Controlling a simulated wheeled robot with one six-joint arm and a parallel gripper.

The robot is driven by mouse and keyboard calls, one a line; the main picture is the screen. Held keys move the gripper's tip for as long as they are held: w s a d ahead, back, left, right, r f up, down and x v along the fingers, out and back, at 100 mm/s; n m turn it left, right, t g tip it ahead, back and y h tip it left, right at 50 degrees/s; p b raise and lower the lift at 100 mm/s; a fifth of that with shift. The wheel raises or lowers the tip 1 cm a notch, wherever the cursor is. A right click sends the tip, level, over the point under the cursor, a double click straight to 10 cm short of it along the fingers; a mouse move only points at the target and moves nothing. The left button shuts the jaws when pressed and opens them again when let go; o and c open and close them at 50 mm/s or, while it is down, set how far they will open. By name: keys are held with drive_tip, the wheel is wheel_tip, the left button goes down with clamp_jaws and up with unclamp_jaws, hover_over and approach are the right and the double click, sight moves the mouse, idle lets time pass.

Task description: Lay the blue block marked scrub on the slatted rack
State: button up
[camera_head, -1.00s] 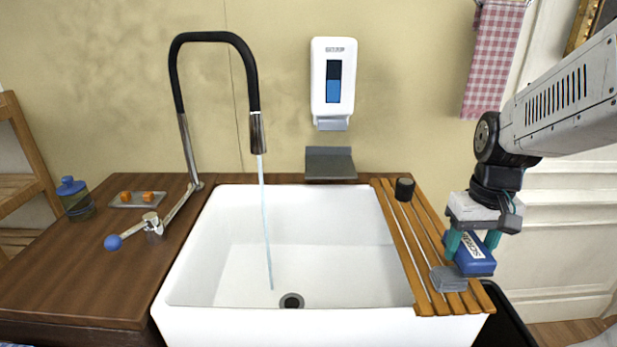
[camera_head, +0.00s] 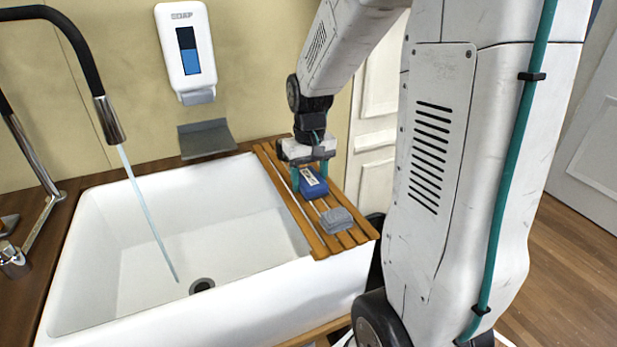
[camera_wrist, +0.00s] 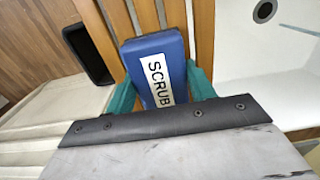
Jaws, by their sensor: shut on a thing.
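The blue block marked SCRUB (camera_head: 314,186) is between the teal fingers of my gripper (camera_head: 311,177), which is shut on it. The wrist view shows the block (camera_wrist: 158,62) with its white label facing the camera and a finger of my gripper (camera_wrist: 162,92) on each side. The slatted rack (camera_head: 297,212), of orange-brown wooden slats, lies across the right side of the white sink. The block is over the rack's middle. Its slats (camera_wrist: 203,30) also show behind the block in the wrist view. I cannot tell whether the block touches them.
A grey sponge-like pad (camera_head: 337,221) lies on the rack's near part, close to the block. The white sink (camera_head: 215,225) is left of the rack, with water running from the faucet (camera_head: 108,120). A soap dispenser (camera_head: 186,48) hangs above a grey ledge (camera_head: 206,138).

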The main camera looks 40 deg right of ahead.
sight(309, 177)
drive_tip(key=shift+f, duration=0.1)
drive_tip(key=o, duration=0.9)
wheel_tip(309, 177, up, 12)
drive_tip(key=s+a+n, duration=0.1)
drive_tip(key=s+a, duration=0.4)
drive_tip(key=s, duration=0.1)
drive_tip(key=s+a+n, duration=0.1)
drive_tip(key=s+a, duration=0.4)
drive_tip(key=s, duration=0.2)
drive_tip(key=s+a+n+t, duration=0.1)
drive_tip(key=s+a, duration=0.3)
drive_tip(key=s, duration=0.2)
drive_tip(key=shift+s+a+f, duration=0.15)
drive_tip(key=shift+s+a, duration=0.05)
drive_tip(key=shift+a, duration=0.2)
